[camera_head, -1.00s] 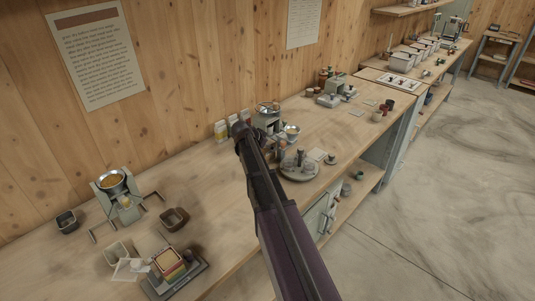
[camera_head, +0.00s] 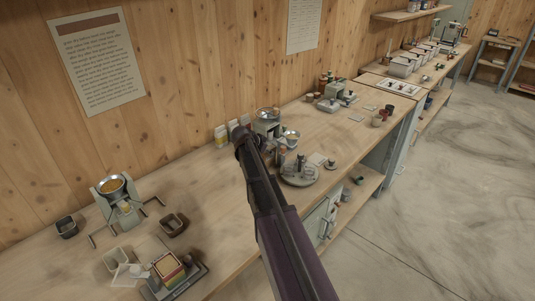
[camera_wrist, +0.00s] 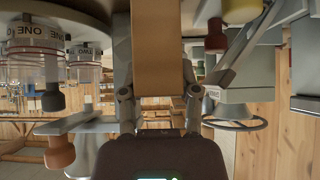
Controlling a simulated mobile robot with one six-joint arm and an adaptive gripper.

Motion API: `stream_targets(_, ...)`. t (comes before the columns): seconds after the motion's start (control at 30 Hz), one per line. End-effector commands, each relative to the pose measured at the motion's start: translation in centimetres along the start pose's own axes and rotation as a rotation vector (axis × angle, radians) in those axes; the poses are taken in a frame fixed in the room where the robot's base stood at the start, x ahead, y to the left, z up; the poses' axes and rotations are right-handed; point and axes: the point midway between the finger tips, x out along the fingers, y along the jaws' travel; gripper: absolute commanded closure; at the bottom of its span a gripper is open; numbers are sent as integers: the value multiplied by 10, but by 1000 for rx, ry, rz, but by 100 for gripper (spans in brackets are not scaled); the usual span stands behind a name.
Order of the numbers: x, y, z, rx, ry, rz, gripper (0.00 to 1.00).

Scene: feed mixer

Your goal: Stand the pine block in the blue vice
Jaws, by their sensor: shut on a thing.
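In the wrist view my gripper (camera_wrist: 158,88) is shut on a flat-sided tan wooden block (camera_wrist: 158,45), which looks like the pine block. The block runs from between the two fingers to the top edge of the view, so its far end is out of sight. In the head view my arm crosses the middle, and the gripper and block are hidden behind its end. I cannot make out the blue vice for certain in either view.
A round grey tray (camera_head: 299,179) with small parts stands right of my arm. Labelled jars (camera_wrist: 30,47) hang close by in the upside-down wrist view. A bowl machine (camera_head: 113,187) and a brown tin (camera_head: 173,223) stand at left. Bare bench top (camera_head: 345,133) lies at right.

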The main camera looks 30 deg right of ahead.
Motion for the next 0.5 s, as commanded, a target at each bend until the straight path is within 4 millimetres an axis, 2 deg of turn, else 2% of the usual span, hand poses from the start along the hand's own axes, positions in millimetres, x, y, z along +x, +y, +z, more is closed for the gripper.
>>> stream_targets(0.5,-23,0,-23,0,1,0,100)
